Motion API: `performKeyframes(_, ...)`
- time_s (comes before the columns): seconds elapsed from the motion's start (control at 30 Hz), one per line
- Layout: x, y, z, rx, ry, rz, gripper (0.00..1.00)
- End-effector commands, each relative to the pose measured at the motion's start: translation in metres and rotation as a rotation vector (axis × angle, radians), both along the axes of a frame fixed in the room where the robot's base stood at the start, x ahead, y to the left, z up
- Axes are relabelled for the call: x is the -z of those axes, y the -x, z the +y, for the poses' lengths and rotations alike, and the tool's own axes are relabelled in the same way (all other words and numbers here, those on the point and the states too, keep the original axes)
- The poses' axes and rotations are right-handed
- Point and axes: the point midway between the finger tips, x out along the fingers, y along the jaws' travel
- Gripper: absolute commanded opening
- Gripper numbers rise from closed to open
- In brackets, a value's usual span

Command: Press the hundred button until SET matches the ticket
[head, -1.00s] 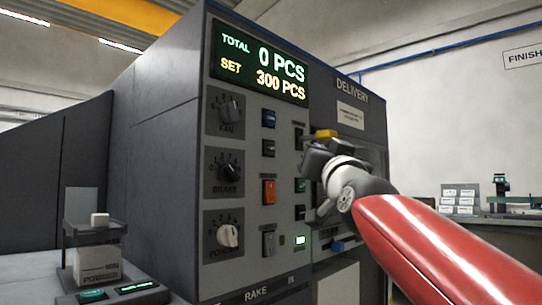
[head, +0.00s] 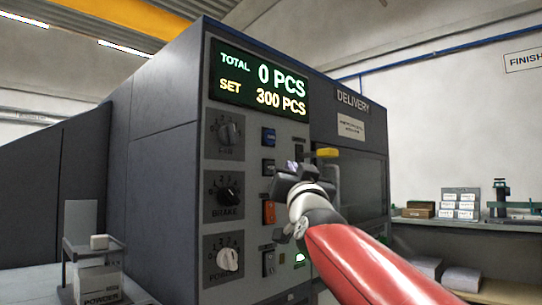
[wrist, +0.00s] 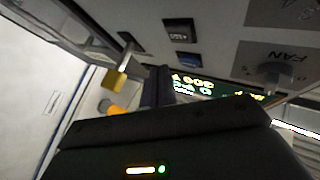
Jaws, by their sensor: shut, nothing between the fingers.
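The display (head: 259,80) on the press panel reads TOTAL 0 PCS and SET 300 PCS. My gripper (head: 291,170) is shut and empty in front of the panel, just right of the left button column. The wrist view shows the shut fingers (wrist: 156,84) near a blue button (wrist: 182,61); contact cannot be told. A pale label (head: 351,126) hangs under DELIVERY, its small print unreadable; I cannot tell if it is the ticket, or which button is the hundred one.
Three knobs stand at the panel's left, among them the BRAKE knob (head: 228,195). A shelf with boxes (head: 460,205) stands at the right.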

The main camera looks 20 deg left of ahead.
Motion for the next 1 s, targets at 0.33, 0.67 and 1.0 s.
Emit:
performKeyframes(0.33, -0.001, -0.01, 0.025, -0.001, 0.0, 0.0, 0.0)
performKeyframes(0.67, 0.0, -0.01, 0.026, -0.001, 0.0, -0.001, 0.0)
performKeyframes(1.0, 0.0, -0.01, 0.026, 0.0, -0.001, -0.001, 0.0)
